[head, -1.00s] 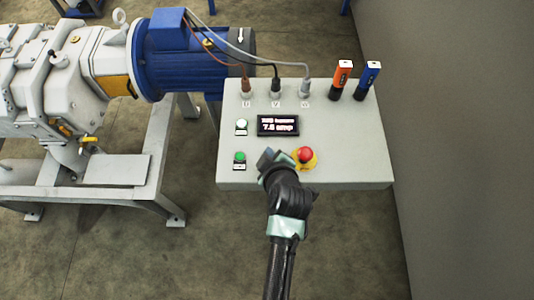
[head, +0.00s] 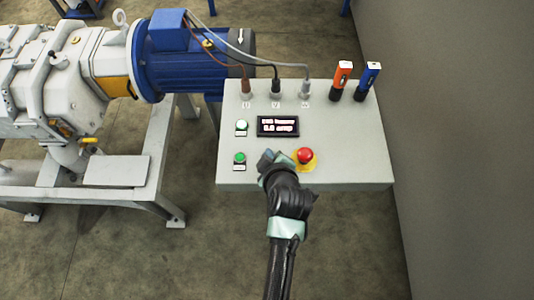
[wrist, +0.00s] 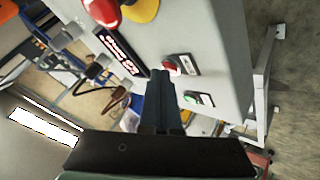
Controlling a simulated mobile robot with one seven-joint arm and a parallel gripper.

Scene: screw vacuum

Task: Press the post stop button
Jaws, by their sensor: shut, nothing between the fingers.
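A light grey control panel (head: 340,150) carries the controls. A small red button (wrist: 174,65) with a label shows in the wrist view, beside a green button (wrist: 198,99). In the head view my gripper hides the red one, while the green button (head: 239,158) shows to its left. A larger red mushroom button (head: 305,155) on a yellow base is just right of my gripper; it also shows in the wrist view (wrist: 105,10). My gripper (head: 267,158) is shut and empty, fingertips close to the small red button; contact cannot be told.
A display (head: 278,126) and a pale round lamp or button (head: 241,125) sit above. Cable plugs (head: 276,88) and orange and blue testers (head: 341,78) stand at the panel's back. A blue motor (head: 190,60) is left, a grey wall (head: 450,130) right.

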